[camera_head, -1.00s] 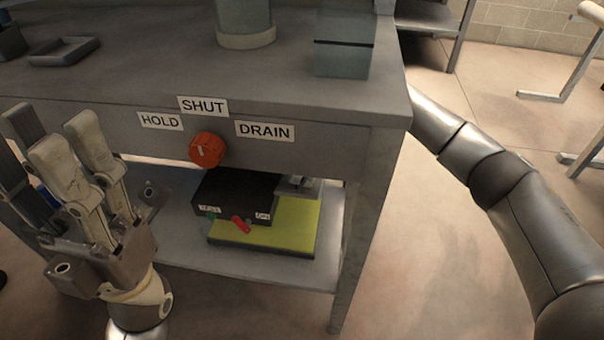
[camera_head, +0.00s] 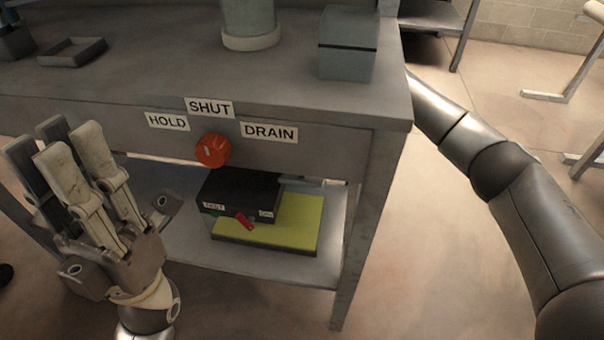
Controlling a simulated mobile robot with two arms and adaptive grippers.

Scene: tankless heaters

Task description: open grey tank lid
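A grey box-shaped tank (camera_head: 346,62) stands on the bench top near its right end. A dark seam runs round its upper part, and the section above it, which looks like the lid (camera_head: 349,27), sits level and closed. A grey-green cylinder (camera_head: 249,20) stands to its left, its top cut off by the picture edge. My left gripper (camera_head: 68,146) is in front of the bench at the lower left, fingers pointing up. Its fingers look spread and hold nothing. It is well apart from the tank. My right arm passes right of the bench; its gripper is out of view.
A red knob (camera_head: 212,150) on the bench front sits below HOLD, SHUT and DRAIN labels. On the lower shelf, a black box (camera_head: 240,188) with a red lever rests on a yellow-green slab (camera_head: 304,226). A shallow tray (camera_head: 72,52) lies at the back left.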

